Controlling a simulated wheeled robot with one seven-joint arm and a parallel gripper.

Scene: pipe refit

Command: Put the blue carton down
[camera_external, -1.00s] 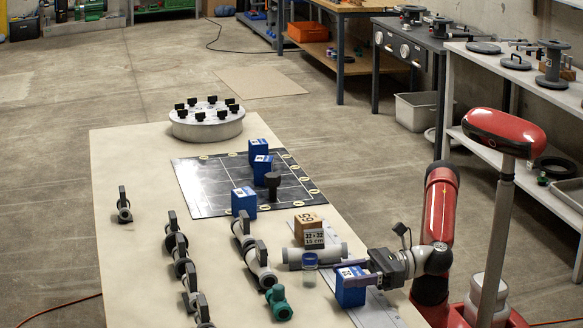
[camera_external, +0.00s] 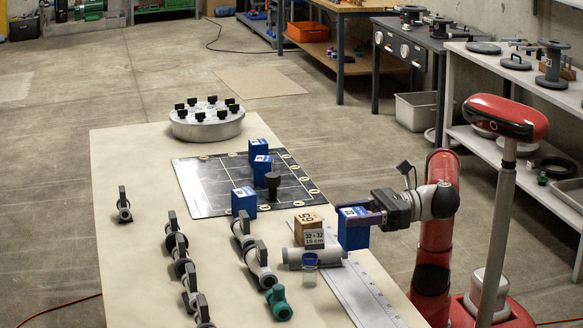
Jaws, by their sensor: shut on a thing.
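My gripper (camera_external: 366,217) is shut on a blue carton (camera_external: 353,237) with a white label. It holds the carton at the table's right side, just right of the wooden block marked 15 cm and above the right end of a grey pipe. The carton appears raised off the table; its exact height is hard to tell. Three other blue cartons stand on the dark gridded mat (camera_external: 222,182): one at the back (camera_external: 258,149), one in the middle (camera_external: 262,168) and one at the front left (camera_external: 244,201).
A black fitting (camera_external: 272,184) stands on the mat. Valves line the table's left and front.

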